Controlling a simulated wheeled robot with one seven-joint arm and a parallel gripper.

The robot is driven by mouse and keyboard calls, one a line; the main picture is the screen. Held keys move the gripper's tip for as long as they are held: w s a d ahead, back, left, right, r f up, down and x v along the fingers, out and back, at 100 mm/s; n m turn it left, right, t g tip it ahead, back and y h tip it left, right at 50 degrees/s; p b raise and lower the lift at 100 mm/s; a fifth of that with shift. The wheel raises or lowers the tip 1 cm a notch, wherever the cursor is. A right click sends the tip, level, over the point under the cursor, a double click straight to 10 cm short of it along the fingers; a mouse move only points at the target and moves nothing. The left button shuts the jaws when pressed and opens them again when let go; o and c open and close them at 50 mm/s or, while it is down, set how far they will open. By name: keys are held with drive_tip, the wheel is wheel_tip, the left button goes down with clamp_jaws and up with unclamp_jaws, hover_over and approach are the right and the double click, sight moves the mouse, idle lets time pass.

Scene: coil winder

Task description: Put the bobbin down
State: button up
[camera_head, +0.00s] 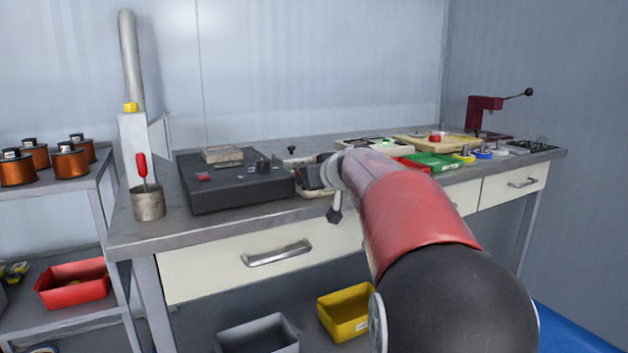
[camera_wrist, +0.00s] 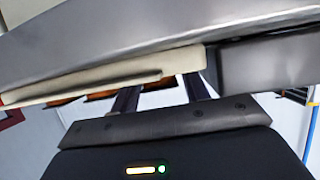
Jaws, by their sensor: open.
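My gripper (camera_head: 312,176) is at the front edge of the bench, beside the right end of a black box. In the wrist view its two dark fingers (camera_wrist: 160,94) stand apart, with no bobbin visible between them. A large grey surface and a beige panel cover the fingertips' far side there. I cannot pick out the bobbin for sure in either view; my arm and gripper hide part of the bench.
The black box (camera_head: 235,190) carries small parts. A metal cup (camera_head: 148,203) holds a red-handled tool. Trays, including a green one (camera_head: 436,162), and a dark red press (camera_head: 485,115) stand right. Copper spools (camera_head: 70,162) sit on the left shelf. A yellow bin (camera_head: 345,312) is below.

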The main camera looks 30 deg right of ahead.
drive_tip(key=shift+w+f, duration=0.1)
drive_tip(key=shift+w, duration=0.05)
drive_tip(key=c, duration=0.8)
